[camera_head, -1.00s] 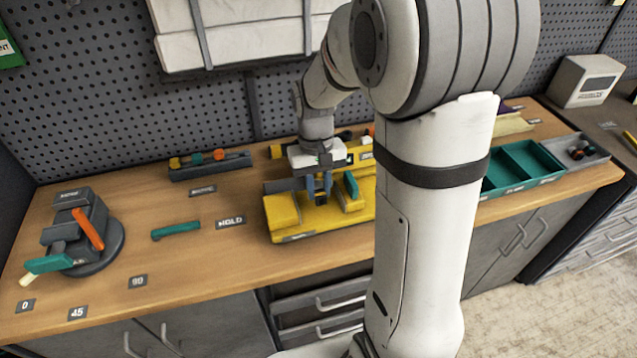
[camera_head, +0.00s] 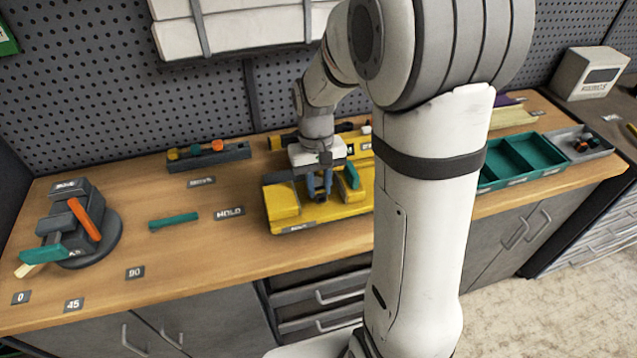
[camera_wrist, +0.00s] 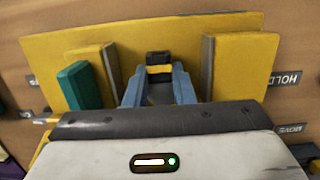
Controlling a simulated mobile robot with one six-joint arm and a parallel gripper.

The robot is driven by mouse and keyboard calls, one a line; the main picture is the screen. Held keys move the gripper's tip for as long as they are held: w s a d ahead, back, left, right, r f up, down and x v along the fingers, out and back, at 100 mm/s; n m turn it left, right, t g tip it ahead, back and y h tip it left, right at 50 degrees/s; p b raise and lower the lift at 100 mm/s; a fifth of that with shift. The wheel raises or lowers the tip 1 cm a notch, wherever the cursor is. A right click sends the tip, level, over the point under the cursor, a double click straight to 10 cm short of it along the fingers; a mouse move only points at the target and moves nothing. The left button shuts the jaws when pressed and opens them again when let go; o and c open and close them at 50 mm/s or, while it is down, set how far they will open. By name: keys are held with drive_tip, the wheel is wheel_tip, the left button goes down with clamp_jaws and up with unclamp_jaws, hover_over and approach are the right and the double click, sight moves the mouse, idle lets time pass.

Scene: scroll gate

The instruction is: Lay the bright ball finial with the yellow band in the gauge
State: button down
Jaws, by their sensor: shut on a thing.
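My gripper (camera_wrist: 158,88) is shut on a small dark piece with a yellow band (camera_wrist: 159,69), which shows between the blue fingertips in the wrist view. Its ball shape and brightness cannot be made out. In the head view my gripper (camera_head: 319,188) points down over the yellow fixture (camera_head: 320,213), which I take to be the gauge. The piece is between the fixture's two raised yellow blocks, the left one (camera_head: 281,199) and the right one. A teal block (camera_wrist: 78,86) stands against one of them. I cannot tell whether the piece touches the fixture.
A dark tray (camera_head: 208,160) with coloured pieces lies at the back left. A grey clamp-like device (camera_head: 75,225) with an orange lever stands far left. A teal bar (camera_head: 174,221) lies on the bench. Teal bins (camera_head: 525,160) and a grey tray (camera_head: 577,148) stand right.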

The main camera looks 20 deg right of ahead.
drive_tip(key=shift+f, duration=0.2)
drive_tip(key=c, duration=1.1)
unclamp_jaws()
drive_tip(key=shift+c, duration=0.2)
drive_tip(key=shift+r, duration=0.1)
drive_tip(key=r, duration=0.5)
drive_tip(key=w+r, duration=0.1)
drive_tip(key=r, duration=0.1)
drive_tip(key=shift+r, duration=0.3)
